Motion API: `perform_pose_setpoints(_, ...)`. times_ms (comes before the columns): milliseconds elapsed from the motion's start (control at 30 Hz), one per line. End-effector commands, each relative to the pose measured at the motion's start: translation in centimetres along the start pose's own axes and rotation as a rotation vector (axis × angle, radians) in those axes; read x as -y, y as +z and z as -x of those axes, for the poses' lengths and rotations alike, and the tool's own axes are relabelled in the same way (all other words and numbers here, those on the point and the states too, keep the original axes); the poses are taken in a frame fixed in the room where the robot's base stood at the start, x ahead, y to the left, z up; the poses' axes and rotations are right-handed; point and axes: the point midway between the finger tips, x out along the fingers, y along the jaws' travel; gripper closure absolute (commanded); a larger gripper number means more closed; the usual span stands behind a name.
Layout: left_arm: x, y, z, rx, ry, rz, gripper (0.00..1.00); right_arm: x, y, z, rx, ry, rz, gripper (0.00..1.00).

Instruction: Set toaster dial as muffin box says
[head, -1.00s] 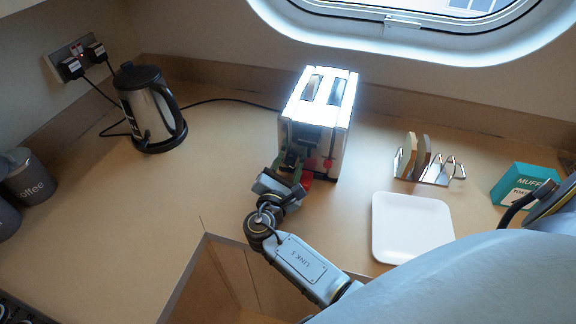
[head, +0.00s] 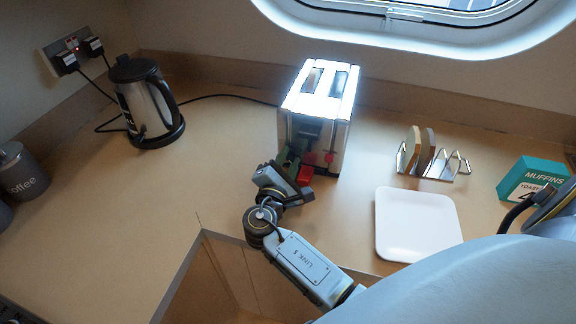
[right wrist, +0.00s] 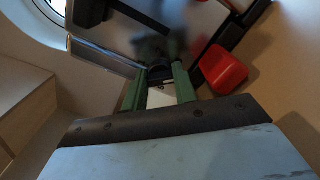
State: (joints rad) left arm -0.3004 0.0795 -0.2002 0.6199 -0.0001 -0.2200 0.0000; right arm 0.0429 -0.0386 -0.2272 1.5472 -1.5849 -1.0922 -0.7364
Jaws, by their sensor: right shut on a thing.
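The toaster (head: 340,135) stands against the back wall, its front facing me. My right gripper (head: 290,153) has green fingers at the lower left of that front. In the right wrist view the fingers (right wrist: 160,88) are shut on a small dark part, seemingly the toaster dial (right wrist: 158,72); its marks and setting cannot be read. A red part (right wrist: 222,68) is beside the fingers. The teal and white muffin box (head: 535,176) at the right reads "MUFFINS", with smaller toast wording and what looks like a 4, partly covered. My left gripper is not in view.
A white plate (head: 417,226) and a toast rack (head: 432,160) holding slices are right of the toaster. A kettle (head: 147,105) and a coffee canister (head: 22,174) are at the left. The counter left of my right arm is clear.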

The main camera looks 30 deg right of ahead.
Motion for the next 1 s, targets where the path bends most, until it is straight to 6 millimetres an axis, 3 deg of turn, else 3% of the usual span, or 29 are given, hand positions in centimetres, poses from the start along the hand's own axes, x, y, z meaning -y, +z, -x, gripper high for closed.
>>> perform_pose_setpoints(500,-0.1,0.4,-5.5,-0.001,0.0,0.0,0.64,0.5,-0.3,0.0,0.0,-0.001,-0.468,0.95)
perform_pose_setpoints(1000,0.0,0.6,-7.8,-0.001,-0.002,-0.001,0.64,0.3,-0.2,0.0,-0.001,-0.001,-0.69,0.95)
